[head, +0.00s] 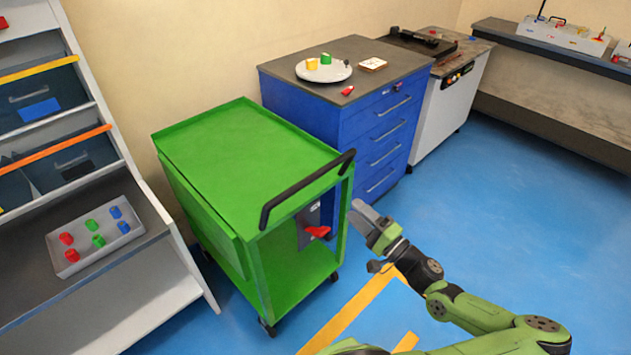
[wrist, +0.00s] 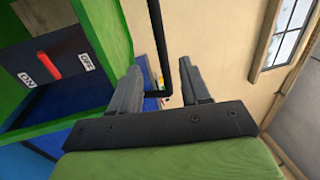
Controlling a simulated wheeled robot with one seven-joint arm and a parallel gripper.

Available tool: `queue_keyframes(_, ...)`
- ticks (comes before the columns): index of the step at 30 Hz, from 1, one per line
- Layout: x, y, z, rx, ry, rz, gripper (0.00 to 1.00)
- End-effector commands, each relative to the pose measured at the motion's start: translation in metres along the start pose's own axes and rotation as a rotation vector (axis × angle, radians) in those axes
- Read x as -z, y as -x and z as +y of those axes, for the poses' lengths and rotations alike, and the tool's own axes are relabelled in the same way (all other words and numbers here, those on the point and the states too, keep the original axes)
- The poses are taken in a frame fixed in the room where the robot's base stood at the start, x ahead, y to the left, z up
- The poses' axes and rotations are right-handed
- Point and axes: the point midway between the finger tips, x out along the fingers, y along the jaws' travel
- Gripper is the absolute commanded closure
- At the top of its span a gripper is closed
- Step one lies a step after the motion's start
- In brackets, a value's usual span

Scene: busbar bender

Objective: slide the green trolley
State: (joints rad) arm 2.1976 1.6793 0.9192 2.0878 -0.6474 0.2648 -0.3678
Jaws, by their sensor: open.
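The green trolley (head: 236,150) stands against the wall, between the shelf rack and the blue drawer cabinet. Its black handle (head: 306,190) runs along the near top edge and also shows in the wrist view (wrist: 159,50). A grey switch plate with a red lever (head: 317,231) sits under the handle; in the wrist view the red lever (wrist: 50,64) lies between ON and OFF labels. My gripper (head: 362,212) is to the right of the trolley's near end, apart from the handle in the head view. In the wrist view my gripper (wrist: 158,82) is open, with the handle's end appearing between the fingers.
The blue drawer cabinet (head: 372,125) stands close to the trolley's right. The shelf rack (head: 120,310) with a tray of coloured pieces is at the left. Blue floor (head: 480,200) is free at the right, with yellow floor marking (head: 350,310) in front of the trolley.

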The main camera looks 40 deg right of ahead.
Motion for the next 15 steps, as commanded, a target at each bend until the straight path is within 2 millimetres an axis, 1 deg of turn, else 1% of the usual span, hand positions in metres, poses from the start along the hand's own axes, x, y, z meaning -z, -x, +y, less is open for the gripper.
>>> queue_keyframes(5, -0.003, -0.035, 0.000, 0.000, -0.001, -0.011, 0.53)
queue_keyframes(15, -0.004, -0.120, 0.001, -0.003, -0.002, -0.011, 0.53)
